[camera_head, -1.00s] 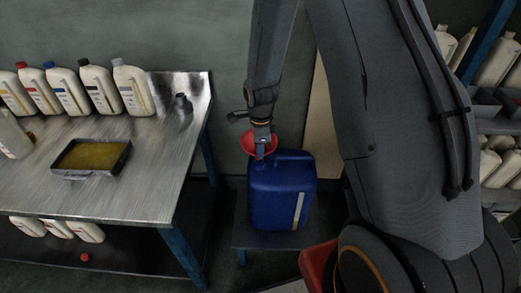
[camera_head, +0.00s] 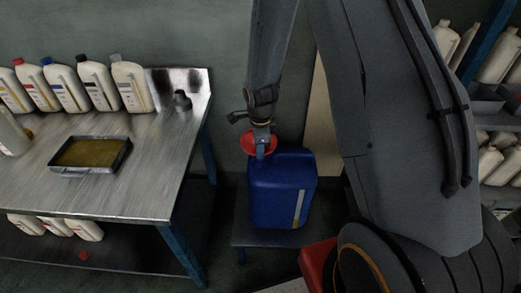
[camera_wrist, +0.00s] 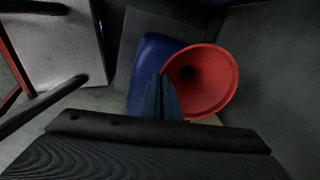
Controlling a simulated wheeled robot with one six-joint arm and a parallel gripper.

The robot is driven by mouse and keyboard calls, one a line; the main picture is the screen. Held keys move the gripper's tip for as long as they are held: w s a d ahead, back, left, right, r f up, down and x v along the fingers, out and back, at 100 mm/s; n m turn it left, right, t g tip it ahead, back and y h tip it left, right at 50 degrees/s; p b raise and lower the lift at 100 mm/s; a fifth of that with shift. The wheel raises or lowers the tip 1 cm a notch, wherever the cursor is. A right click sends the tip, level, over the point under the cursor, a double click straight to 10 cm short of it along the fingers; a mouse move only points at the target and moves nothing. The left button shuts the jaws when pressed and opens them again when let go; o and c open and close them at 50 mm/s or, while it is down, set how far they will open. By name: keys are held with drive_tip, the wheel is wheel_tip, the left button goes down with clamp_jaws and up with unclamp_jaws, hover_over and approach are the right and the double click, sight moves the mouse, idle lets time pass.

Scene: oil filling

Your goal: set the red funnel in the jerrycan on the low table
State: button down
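The red funnel (camera_head: 249,138) is at my gripper (camera_head: 260,152), above the left part of the blue jerrycan's top. The blue jerrycan (camera_head: 275,195) stands on the low table (camera_head: 250,238). In the wrist view, my gripper's fingers (camera_wrist: 162,98) are together at the left rim of the funnel (camera_wrist: 222,82), and I look into its wide mouth with the dark hole inside. The jerrycan (camera_wrist: 148,65) shows behind the fingers, left of the funnel. The spout and the jerrycan's opening are hidden, so I cannot tell whether the spout is in it.
A metal workbench (camera_head: 140,185) stands at left, with several white bottles (camera_head: 130,88) and a tray of yellow oil (camera_head: 90,153). A red object (camera_head: 318,262) is right of the low table. A shelf with bottles (camera_head: 490,165) is at far right.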

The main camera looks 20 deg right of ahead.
drive_tip(key=c, duration=2)
unclamp_jaws()
drive_tip(key=r, duration=0.2)
drive_tip(key=r+b, duration=0.1)
drive_tip(key=r, duration=0.2)
drive_tip(key=s+r, duration=0.1)
drive_tip(key=r, duration=0.1)
drive_tip(key=shift+a+r, duration=0.1)
drive_tip(key=shift+r, duration=0.2)
